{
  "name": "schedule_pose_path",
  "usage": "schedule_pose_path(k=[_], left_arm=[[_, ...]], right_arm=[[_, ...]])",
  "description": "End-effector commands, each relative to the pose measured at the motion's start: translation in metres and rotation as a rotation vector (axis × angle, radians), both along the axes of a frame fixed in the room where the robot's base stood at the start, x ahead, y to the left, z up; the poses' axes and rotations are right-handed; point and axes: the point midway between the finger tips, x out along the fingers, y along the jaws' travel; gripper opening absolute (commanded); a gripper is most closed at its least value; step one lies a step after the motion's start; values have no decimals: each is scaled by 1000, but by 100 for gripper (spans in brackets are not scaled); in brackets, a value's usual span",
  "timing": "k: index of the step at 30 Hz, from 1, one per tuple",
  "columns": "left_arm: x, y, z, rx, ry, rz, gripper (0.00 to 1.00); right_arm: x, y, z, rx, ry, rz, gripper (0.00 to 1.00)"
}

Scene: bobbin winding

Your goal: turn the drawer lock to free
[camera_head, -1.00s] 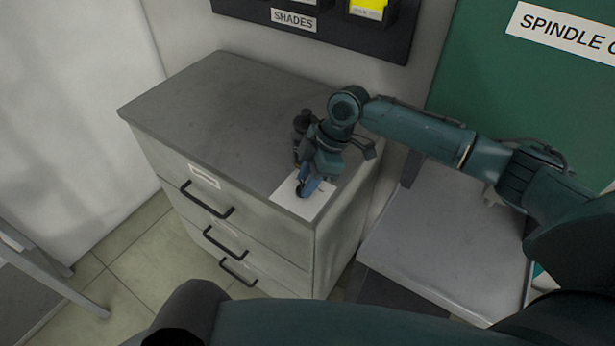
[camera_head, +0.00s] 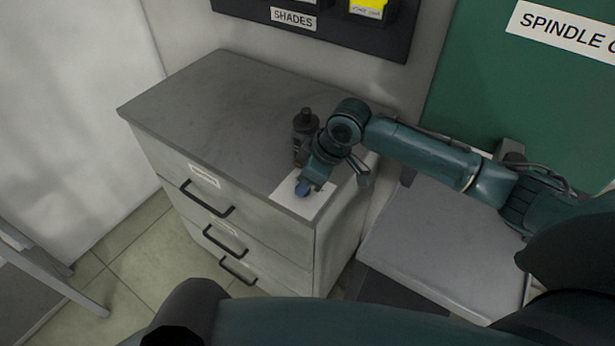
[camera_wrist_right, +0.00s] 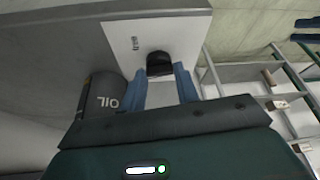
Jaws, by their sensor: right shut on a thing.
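The drawer lock (camera_wrist_right: 159,64) is a small dark knob on a white plate (camera_wrist_right: 189,27) with a small printed word, partly readable. The plate lies on the front right corner of the grey drawer cabinet's top (camera_head: 215,100). My right gripper (camera_head: 303,188) is at the plate from above, and its blue fingers (camera_wrist_right: 160,85) are shut on the knob, one on each side. In the head view the fingers hide the knob. My left gripper is not in view.
A dark oil bottle (camera_head: 305,138) stands on the cabinet close behind my right gripper; its OIL label (camera_wrist_right: 108,102) shows in the wrist view. Three drawers with black handles (camera_head: 207,200) are closed. A grey table (camera_head: 430,240) stands at right.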

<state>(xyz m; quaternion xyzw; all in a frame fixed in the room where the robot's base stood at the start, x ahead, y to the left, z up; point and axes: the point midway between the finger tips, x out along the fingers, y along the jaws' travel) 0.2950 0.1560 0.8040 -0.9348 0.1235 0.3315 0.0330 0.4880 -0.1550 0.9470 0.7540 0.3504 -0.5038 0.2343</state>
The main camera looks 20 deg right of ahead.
Motion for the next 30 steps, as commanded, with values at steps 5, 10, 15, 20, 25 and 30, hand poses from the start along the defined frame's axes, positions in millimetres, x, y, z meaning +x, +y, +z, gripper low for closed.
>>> schedule_pose_path(k=[5,10,15,20,25,30], left_arm=[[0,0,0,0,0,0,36],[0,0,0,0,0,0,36],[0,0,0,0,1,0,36],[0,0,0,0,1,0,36],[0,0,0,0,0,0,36],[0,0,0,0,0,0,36]], right_arm=[[-1,2,1,2,-2,-165,8],[-2,4,1,3,-1,-326,8],[-3,5,1,4,-2,-489,8],[-3,7,1,5,-1,-638,8],[-3,8,1,5,0,-776,8],[-3,8,1,3,0,-883,8]])
